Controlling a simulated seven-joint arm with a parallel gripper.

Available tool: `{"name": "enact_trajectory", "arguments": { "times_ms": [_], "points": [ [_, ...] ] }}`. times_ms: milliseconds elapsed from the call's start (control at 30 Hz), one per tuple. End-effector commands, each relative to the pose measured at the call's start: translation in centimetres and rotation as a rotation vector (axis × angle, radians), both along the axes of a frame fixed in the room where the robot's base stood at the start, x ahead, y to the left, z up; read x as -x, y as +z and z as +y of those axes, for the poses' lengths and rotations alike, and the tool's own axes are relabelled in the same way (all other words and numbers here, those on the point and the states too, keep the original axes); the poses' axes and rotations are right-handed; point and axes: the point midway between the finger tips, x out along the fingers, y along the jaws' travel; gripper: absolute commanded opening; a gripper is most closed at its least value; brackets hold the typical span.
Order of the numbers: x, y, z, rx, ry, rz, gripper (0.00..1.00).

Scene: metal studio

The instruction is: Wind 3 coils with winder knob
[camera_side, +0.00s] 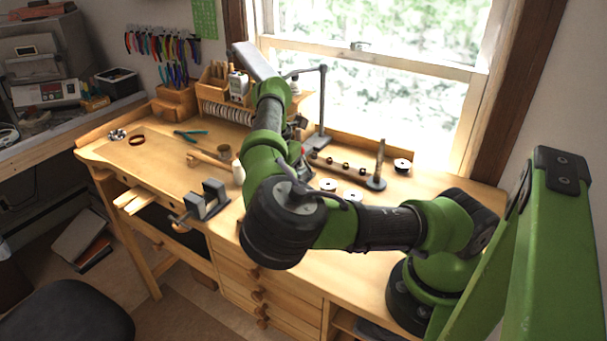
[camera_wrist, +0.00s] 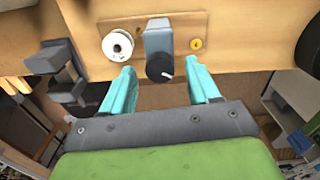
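The winder knob (camera_wrist: 160,68) is black and round with a white pointer line, on the front of a grey housing (camera_wrist: 158,36) in the wrist view. My gripper (camera_wrist: 160,66) has two teal fingers, spread apart, one on either side of the knob. A gap shows between each finger and the knob, so nothing is gripped. A white spool (camera_wrist: 118,45) sits left of the housing on a wooden plate (camera_wrist: 180,20), and a small brass disc (camera_wrist: 196,44) sits to its right. In the side view my arm hides the knob, and I cannot make out the fingers.
A grey vise (camera_side: 205,200) is clamped at the bench's front edge; it also shows at left in the wrist view (camera_wrist: 52,62). Discs (camera_side: 328,184) and a rod stand (camera_side: 378,170) are right of my arm. Pliers (camera_side: 190,134) lie behind.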

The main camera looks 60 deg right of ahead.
Motion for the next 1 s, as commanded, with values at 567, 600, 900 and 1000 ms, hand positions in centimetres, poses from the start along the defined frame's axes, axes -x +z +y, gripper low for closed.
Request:
{"name": "enact_trajectory", "arguments": {
  "times_ms": [567,600,900,1000],
  "points": [
    [-0.1,12.6,0.0,-0.003,0.002,-0.006,0.60],
    [-0.1,13.3,0.0,-0.002,0.002,-0.005,0.60],
    [0.0,16.3,0.0,-0.002,0.001,-0.003,0.60],
    [0.0,16.4,0.0,-0.001,0.000,-0.002,0.60]
  ]
}}
